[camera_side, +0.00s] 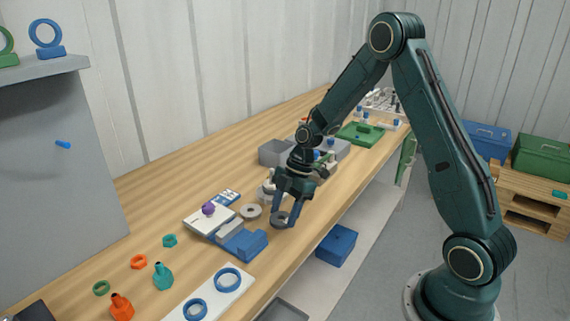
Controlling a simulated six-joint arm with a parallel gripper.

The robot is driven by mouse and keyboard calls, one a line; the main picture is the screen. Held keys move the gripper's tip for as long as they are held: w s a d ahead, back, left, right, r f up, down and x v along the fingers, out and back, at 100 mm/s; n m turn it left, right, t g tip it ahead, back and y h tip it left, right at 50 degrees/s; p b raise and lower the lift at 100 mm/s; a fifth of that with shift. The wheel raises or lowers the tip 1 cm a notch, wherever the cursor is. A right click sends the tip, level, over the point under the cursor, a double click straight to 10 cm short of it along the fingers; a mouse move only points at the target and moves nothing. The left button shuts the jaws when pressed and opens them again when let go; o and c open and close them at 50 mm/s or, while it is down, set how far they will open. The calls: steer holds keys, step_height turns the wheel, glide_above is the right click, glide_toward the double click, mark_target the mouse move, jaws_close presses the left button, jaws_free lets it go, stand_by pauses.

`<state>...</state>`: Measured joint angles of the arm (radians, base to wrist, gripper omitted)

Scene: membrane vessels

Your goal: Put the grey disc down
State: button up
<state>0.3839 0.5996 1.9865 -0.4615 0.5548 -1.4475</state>
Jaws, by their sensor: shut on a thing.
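A grey disc (280,220) with a hole in it is between the fingertips of my gripper (285,212), low over the front part of the wooden bench (155,212). My gripper points down and is shut on this disc. I cannot tell whether the disc touches the bench top. A second, paler grey ring-shaped disc (251,211) lies on the bench just to the left. More grey parts stand behind my gripper and are partly hidden by it.
A blue block-like fixture (243,243) and a white device with a purple knob (208,208) are left of my gripper. A white plate with blue rings (228,280) lies at the front. Grey bins (274,152) stand behind. Bare bench lies right of the disc, before the edge.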

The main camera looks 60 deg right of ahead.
steer(key=shift+f, duration=0.95)
steer(key=shift+f, duration=0.2)
steer(key=o, duration=1)
steer(key=shift+c, duration=0.2)
steer(key=shift+r, duration=0.15)
steer(key=v, duration=1.2)
steer(key=shift+r, duration=0.15)
